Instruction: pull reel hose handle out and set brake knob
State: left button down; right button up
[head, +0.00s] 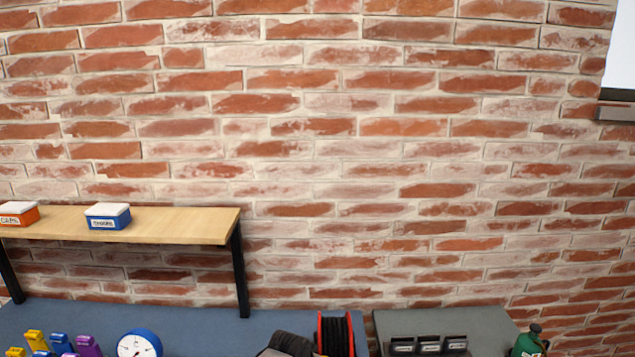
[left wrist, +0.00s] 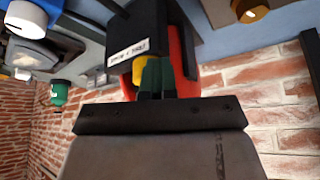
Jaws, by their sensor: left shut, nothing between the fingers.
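The hose reel (head: 335,334), dark with red rims, stands on the blue bench at the bottom edge of the head view, its lower part cut off. In the left wrist view, the red reel (left wrist: 184,62) is behind a black housing (left wrist: 150,28) with a white label I cannot read surely. My left gripper (left wrist: 157,76) is shut and empty, close in front of the reel. A small yellow part (left wrist: 139,68) shows beside its fingers; I cannot tell if they touch. In the head view a dark rounded shape, probably my left wrist, is beside the reel. I cannot clearly make out the brake knob.
A wooden shelf (head: 170,225) on black brackets holds an orange box (head: 18,214) and a blue box (head: 108,217). Brick wall is behind.

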pick_arm(q)
jog(key=shift+s+a+f, duration=0.1)
jog(key=shift+s+f, duration=0.1)
pick_arm(e)
jog(key=shift+w+r, duration=0.25)
jog(key=shift+w, duration=0.1)
jog(key=shift+s+f, duration=0.15)
jog(key=shift+f, duration=0.05)
pick_arm(q)
notch_tip(320, 180, up, 6)
jog(key=shift+r, duration=0.15)
jog(key=shift+w, duration=0.1)
notch_tip(320, 180, down, 6)
jog(key=s+d, duration=0.1)
jog(key=d, duration=0.1)
jog(key=shift+s+d, duration=0.15)
jog(key=shift+d, duration=0.15)
pick_arm(e)
jog(key=shift+s, duration=0.15)
dwell(0.6)
